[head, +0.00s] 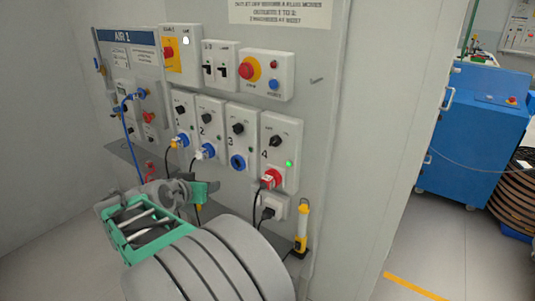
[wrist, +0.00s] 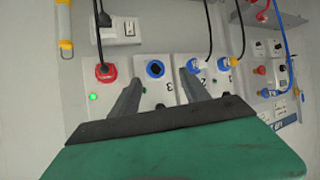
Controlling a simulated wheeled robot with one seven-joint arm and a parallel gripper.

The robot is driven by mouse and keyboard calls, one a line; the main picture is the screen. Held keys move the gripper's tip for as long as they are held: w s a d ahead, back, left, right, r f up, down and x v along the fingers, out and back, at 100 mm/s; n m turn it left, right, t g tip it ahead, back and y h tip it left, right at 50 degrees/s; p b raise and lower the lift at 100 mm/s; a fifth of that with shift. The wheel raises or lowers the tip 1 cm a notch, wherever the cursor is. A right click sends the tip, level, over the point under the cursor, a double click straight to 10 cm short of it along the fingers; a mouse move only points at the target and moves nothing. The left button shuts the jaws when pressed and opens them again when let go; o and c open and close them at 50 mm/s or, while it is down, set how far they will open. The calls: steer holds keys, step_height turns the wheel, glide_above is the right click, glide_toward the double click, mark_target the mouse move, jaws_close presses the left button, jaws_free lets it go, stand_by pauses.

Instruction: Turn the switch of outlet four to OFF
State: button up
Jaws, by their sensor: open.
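Outlet four (head: 281,128) is the rightmost light grey panel in the lower row, marked 4. Its black rotary switch (head: 275,141) is near the top; I cannot read its setting. A green lamp (head: 289,164) glows below it, and a red plug (head: 270,178) sits in its socket. The wrist view, turned upside down, shows outlet four's red plug (wrist: 106,72) and lit lamp (wrist: 92,96) left of my gripper (wrist: 160,77). The gripper is open and empty, its fingers in front of outlet three's area. Outlet four's switch is hidden there behind the gripper.
Outlet three (head: 238,157) and two further outlets with plugs and cables stand to the left. An emergency stop box (head: 267,74) is above. A white socket (head: 268,208) and a yellow lamp (head: 302,228) are below. A blue cabinet (head: 478,125) stands far right.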

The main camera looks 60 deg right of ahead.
steer(key=s+d+r+m+g+h+b, duration=0.1)
steer(key=s+d+r+m+g+h, duration=0.15)
steer(key=s+d, duration=0.4)
steer(key=m+g+h, duration=0.3)
steer(key=g+h, duration=0.1)
glide_toward(272, 143)
steer(key=d, duration=0.2)
steer(key=shift+t, duration=0.25)
steer(key=d, duration=0.2)
steer(key=s+d+p, duration=0.1)
steer(key=d, duration=0.4)
steer(key=shift+s+r, duration=0.3)
steer(key=shift+s, duration=0.1)
jaws_close()
